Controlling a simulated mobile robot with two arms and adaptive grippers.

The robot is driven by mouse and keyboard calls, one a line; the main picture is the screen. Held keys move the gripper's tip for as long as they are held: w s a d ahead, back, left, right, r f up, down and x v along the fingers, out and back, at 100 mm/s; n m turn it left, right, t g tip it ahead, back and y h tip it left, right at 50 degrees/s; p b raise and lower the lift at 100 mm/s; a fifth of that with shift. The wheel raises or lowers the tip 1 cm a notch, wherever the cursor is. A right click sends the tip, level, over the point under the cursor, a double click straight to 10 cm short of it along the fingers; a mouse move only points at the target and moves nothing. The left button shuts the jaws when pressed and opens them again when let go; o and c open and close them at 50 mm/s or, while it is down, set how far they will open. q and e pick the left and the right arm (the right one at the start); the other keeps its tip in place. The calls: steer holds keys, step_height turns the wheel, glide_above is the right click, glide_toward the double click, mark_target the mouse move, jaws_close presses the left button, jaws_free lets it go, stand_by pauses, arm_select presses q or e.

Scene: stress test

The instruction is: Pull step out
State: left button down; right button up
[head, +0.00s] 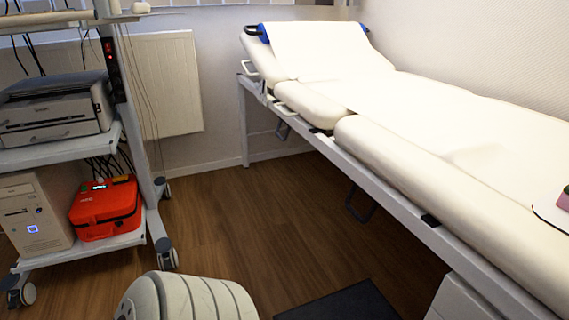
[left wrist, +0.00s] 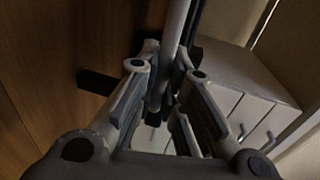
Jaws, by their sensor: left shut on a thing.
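A dark flat surface (head: 345,302), perhaps the top of the step, shows at the bottom edge of the head view, beside the bed. Most of it is cut off. In the left wrist view my left gripper (left wrist: 165,95) is shut on a pale grey bar (left wrist: 175,40) that runs up between its fingers. The view is dim, and I cannot tell for sure that the bar belongs to the step. A short dark piece (left wrist: 97,82) sticks out to the left of the fingers. Neither gripper shows in the head view.
The padded bed (head: 430,130) runs along the right wall. A cart (head: 62,155) holds a printer (head: 55,115), a computer (head: 30,215) and an orange case (head: 105,207). White drawers (left wrist: 235,105) stand right of the left gripper. Wooden floor (head: 260,215) is clear between cart and bed.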

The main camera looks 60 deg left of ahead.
arm_select(q)
steer(key=c, duration=1.5)
jaws_free()
steer(key=shift+v, duration=6.1)
